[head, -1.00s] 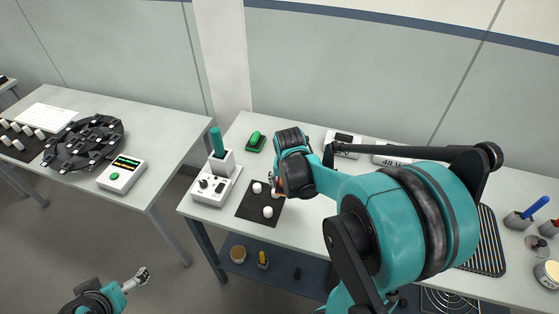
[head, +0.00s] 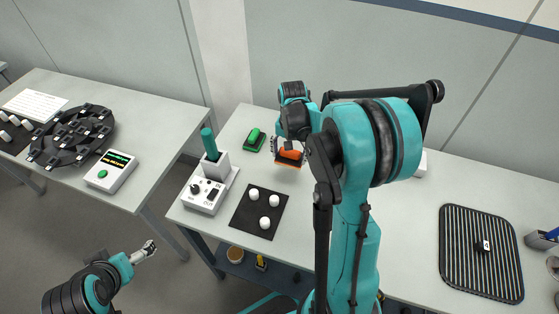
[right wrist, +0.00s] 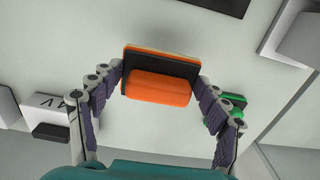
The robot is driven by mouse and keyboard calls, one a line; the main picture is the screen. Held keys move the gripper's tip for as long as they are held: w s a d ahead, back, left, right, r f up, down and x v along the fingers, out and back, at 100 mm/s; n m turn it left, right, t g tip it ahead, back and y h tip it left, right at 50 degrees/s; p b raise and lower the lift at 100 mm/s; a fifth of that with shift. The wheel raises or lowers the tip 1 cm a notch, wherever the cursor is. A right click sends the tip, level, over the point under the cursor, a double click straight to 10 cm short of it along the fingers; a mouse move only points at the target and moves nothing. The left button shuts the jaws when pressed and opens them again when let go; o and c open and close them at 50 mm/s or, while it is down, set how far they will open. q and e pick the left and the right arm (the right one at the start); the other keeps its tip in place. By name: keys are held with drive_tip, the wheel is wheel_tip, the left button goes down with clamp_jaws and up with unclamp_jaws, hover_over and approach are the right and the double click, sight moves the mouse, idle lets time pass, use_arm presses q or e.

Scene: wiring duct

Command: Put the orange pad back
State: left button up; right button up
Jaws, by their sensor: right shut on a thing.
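The orange pad (head: 290,155) has a rounded orange grip on a dark plate. My right gripper (head: 286,151) is shut on it and holds it over the right-hand table, right of the green pad (head: 254,138). In the right wrist view the orange pad (right wrist: 158,88) sits between the two fingertips (right wrist: 160,80), its plate facing away from the camera. I cannot tell how high it is above the table. The green pad also shows partly behind a finger (right wrist: 236,101). My left gripper (head: 149,249) is low at the left, away from the tables; its jaw state is unclear.
A black mat (head: 240,222) with white knobs lies at the table's front. A white control box (head: 208,195) with a teal handle stands left of it. A ribbed dark tray (head: 455,265) is at the right. My right arm hides part of the table's back. The left table holds a dark ring fixture (head: 70,135).

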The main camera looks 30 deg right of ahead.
sight(279, 159)
drive_tip(key=w+f, duration=0.2)
drive_tip(key=w, duration=0.1)
drive_tip(key=w+f+b, duration=0.1)
drive_tip(key=shift+w+a, duration=0.35)
drive_tip(key=shift+a, duration=0.05)
drive_tip(key=shift+w+a+f, duration=0.1)
drive_tip(key=shift+w, duration=0.05)
drive_tip(key=shift+f+b, duration=0.7)
drive_tip(key=shift+f, duration=1.3)
drive_tip(key=shift+f, duration=0.1)
drive_tip(key=o, duration=1.2)
drive_tip(key=shift+c, duration=0.2)
